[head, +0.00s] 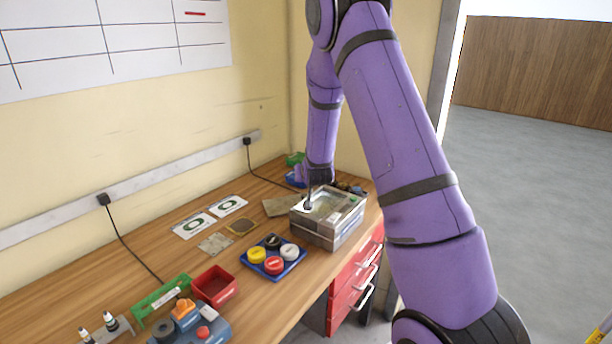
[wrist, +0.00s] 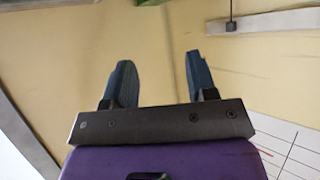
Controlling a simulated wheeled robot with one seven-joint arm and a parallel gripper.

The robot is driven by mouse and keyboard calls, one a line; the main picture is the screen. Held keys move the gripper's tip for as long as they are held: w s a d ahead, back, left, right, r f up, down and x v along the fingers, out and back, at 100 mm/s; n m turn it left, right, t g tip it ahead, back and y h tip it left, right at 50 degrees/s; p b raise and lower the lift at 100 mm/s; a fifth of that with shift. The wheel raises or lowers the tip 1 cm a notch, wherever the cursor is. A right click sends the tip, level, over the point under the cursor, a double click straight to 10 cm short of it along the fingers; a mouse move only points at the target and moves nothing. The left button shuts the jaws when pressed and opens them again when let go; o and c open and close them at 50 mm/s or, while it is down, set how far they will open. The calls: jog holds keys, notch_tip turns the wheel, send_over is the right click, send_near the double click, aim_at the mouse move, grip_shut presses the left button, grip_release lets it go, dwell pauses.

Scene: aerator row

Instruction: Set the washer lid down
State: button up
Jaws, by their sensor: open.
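A grey metal box (head: 322,237), which looks like the washer, stands at the far right end of the bench. A clear lid (head: 338,207) appears to lie over its top; whether it sits fully flat is too small to tell. A dark upright piece shows at the lid's left side; I cannot tell what it is. My gripper (wrist: 157,80) is open in the wrist view, with two blue-grey fingers apart and nothing between them. It faces the bare yellow wall. In the head view my arm comes down behind the box, and the fingertips cannot be made out.
A blue tray (head: 290,268) with several coloured round caps stands in front of the box. A red bin (head: 214,286), a green rack (head: 160,296) and a blue fixture (head: 196,327) are nearer. Flat cards (head: 194,226) lie by the wall. Red drawers (head: 345,298) are below.

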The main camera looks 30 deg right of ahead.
jog(key=s+a+r+n+g+y, duration=0.1)
jog(key=s+a+r+y, duration=0.1)
jog(key=s+a+r, duration=0.65)
jog(key=s+a+r+n+g+y, duration=0.1)
jog(key=s+a+r+y, duration=0.1)
jog(key=s+a+r, duration=0.7)
jog(key=s+r+n+g, duration=0.1)
jog(key=s+r, duration=0.1)
jog(key=s, duration=0.6)
jog(key=s+a+r+n+g, duration=0.1)
jog(key=s+r, duration=0.2)
jog(key=s, duration=0.5)
jog(key=s+a+r+n+g+y, duration=0.1)
jog(key=s+r, duration=0.2)
jog(key=s, duration=0.5)
jog(key=shift+s+a+g, duration=0.15)
jog(key=shift+g, duration=0.25)
